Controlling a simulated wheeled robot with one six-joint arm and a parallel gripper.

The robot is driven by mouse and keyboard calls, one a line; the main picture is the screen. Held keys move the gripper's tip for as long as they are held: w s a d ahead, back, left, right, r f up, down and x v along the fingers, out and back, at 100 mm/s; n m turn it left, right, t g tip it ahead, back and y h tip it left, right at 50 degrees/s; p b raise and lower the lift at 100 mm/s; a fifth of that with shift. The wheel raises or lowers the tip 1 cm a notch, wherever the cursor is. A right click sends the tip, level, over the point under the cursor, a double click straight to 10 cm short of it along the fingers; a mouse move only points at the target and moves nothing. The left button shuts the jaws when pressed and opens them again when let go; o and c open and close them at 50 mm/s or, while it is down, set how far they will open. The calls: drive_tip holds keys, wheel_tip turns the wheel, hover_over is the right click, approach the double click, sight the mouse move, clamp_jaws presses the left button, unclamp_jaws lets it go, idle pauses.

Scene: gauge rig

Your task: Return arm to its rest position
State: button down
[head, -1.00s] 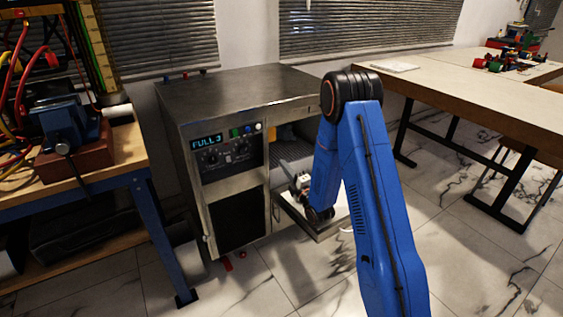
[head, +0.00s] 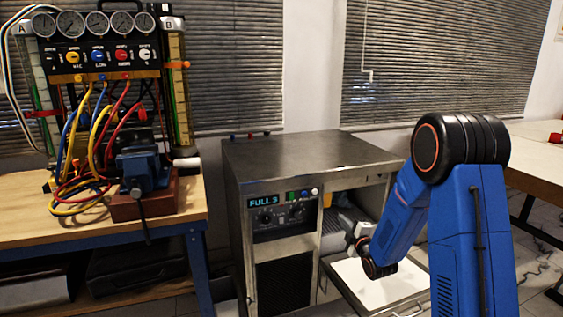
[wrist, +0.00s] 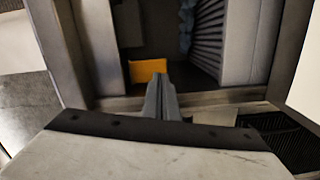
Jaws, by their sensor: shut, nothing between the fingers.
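My blue arm stands at the right of the head view, with its elbow high and its forearm sloping down to the left. My gripper (head: 350,226) is in front of the open right-hand bay of the metal cabinet (head: 310,149), above the pulled-out tray (head: 412,297). In the wrist view my gripper (wrist: 161,82) shows its two fingers together, with nothing between them. The fingers point toward the bay, where an orange block (wrist: 147,71) lies behind them. I cannot tell how far the fingertips are from it.
A wooden bench (head: 30,238) at the left holds a gauge panel (head: 100,50), coloured hoses and a blue vise (head: 140,168). The cabinet's display (head: 262,201) reads "FULL 3". A grey ribbed part (wrist: 208,38) stands in the bay. Another table (head: 535,160) is at the far right.

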drive_tip(key=s+d+r+m+g+h, duration=0.2)
drive_tip(key=s+r+m+g, duration=0.15)
drive_tip(key=s+r, duration=0.4)
drive_tip(key=s+d+r+m+g+h, duration=0.2)
drive_tip(key=s+r+m, duration=0.25)
drive_tip(key=s, duration=0.55)
drive_tip(key=s+m+g, duration=0.7)
drive_tip(key=s+m, duration=0.3)
drive_tip(key=s, duration=2.5)
drive_tip(key=shift+s, duration=0.3)
